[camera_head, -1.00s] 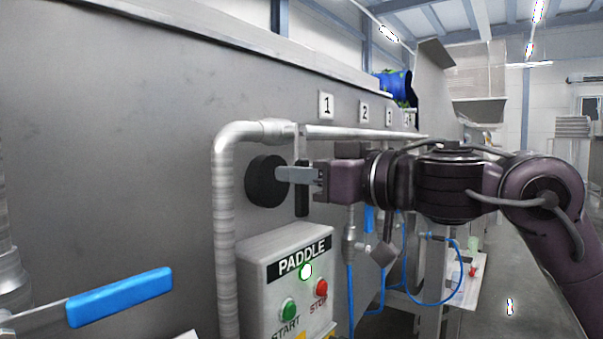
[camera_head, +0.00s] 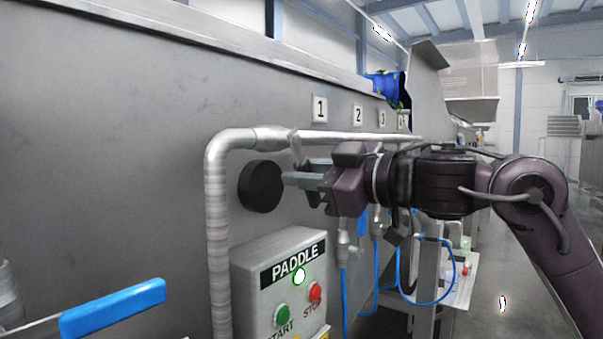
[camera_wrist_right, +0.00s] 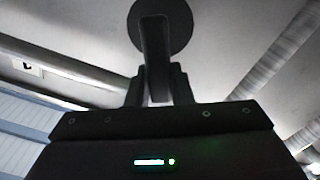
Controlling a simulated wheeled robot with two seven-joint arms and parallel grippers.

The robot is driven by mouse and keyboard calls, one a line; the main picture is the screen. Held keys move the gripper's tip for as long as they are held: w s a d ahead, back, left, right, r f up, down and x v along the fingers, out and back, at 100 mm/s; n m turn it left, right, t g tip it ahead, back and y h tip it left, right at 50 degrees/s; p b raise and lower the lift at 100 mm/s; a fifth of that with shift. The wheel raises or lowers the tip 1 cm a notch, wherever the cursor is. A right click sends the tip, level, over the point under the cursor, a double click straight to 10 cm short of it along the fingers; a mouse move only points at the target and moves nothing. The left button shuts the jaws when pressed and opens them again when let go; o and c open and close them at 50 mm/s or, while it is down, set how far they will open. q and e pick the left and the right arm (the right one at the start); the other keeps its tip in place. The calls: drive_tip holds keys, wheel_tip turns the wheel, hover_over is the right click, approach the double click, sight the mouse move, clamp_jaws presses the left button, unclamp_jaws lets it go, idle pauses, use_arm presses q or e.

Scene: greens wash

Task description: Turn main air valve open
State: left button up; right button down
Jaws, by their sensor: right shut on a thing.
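A round black disc (camera_head: 261,187) is on the grey panel wall, left of my right gripper. I take it to be the main air valve, but no label shows. In the right wrist view, a dark bar handle (camera_wrist_right: 156,45) stands out from the disc (camera_wrist_right: 177,22) and runs between the fingers. My right gripper (camera_head: 300,180) is shut on this handle, and it also shows in the right wrist view (camera_wrist_right: 157,88). In the head view the fingers partly hide the handle. My left gripper is not in view.
A grey pipe (camera_head: 217,235) bends around the disc's left and top. Below is the PADDLE control box (camera_head: 250,265) with green and red buttons. A blue lever (camera_head: 112,308) is at lower left. Blue hoses (camera_head: 450,290) hang at the right. The left wall is clear.

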drive_tip(key=shift+w+d+r+n, duration=0.15)
drive_tip(key=shift+w+r+n, duration=0.05)
drive_tip(key=shift+n, duration=0.3)
drive_tip(key=c, duration=1.3)
unclamp_jaws()
drive_tip(key=shift+d, duration=0.1)
drive_tip(key=b+v, duration=0.3)
drive_tip(key=v, duration=0.4)
drive_tip(key=shift+s+d, duration=0.25)
